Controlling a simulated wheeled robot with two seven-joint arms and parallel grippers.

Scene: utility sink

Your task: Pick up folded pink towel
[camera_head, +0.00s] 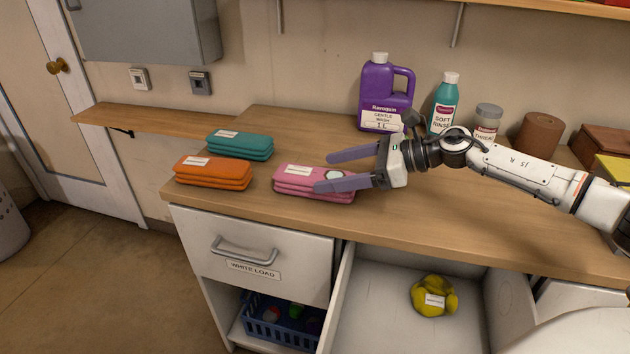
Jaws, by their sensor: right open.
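The folded pink towel (300,181) lies flat on the wooden counter, left of the middle of the view, with a white label on top. My right gripper (330,171) reaches in from the right with its two purple-grey fingers apart. The near finger overlaps the towel's right end in the picture; the far finger is above the counter behind the towel. Nothing is held between the fingers. I cannot tell whether the near finger touches the towel. A small round whitish thing shows on the towel's right part, beside that finger. My left gripper is not in view.
An orange folded towel (213,172) and a teal one (239,145) lie left of the pink one. A purple jug (385,95), a teal bottle (444,105) and a jar stand behind my right arm. Below are an open compartment with a yellow cloth (433,296) and a blue basket (279,325).

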